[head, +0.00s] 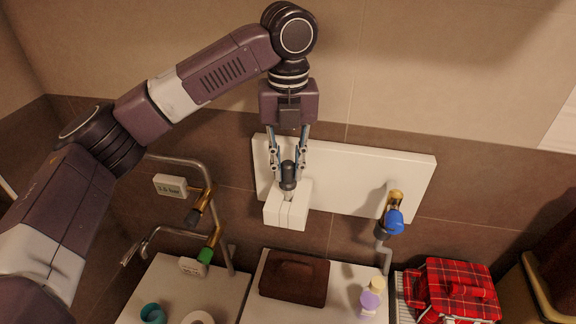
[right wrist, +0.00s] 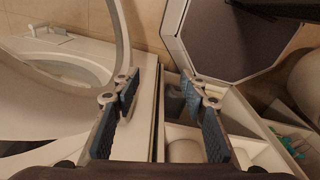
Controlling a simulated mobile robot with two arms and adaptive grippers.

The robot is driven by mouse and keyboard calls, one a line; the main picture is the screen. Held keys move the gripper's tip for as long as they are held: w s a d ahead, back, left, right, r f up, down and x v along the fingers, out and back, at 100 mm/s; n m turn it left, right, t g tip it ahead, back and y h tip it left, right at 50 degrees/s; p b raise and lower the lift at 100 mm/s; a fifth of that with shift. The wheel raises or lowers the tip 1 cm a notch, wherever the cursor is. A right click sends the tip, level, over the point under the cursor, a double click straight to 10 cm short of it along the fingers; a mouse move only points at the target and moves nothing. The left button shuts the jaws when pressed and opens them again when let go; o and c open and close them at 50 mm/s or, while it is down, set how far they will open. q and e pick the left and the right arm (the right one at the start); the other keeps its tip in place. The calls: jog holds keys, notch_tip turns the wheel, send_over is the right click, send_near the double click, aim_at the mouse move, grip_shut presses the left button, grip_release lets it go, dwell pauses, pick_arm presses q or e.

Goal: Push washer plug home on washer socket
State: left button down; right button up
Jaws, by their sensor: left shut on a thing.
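My left gripper (head: 288,166) comes down from above in the head view, with its fingers closed around a dark plug (head: 288,182). The plug is upright, directly above a white block (head: 285,213) with a slot in its top, which looks like the washer socket. The plug's lower end meets the block's top; I cannot tell how deep it sits. The block stands in front of a white board (head: 365,180) on the tiled wall. My right gripper (right wrist: 166,92) shows only in the right wrist view, its fingers wide apart and empty.
Pipes with a green-collared valve (head: 205,255) and a small label (head: 171,185) stand left. A blue-knobbed tap (head: 393,220) is right. The right wrist view shows open compartments (right wrist: 185,150).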

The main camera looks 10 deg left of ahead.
aim_at(288, 182)
pick_arm(q)
jog(key=shift+f, duration=1.9)
dwell(0.4)
jog(key=c, duration=1.7)
grip_release()
jog(key=shift+r, duration=0.1)
notch_tip(288, 182, up, 12)
jog(key=shift+f, duration=0.15)
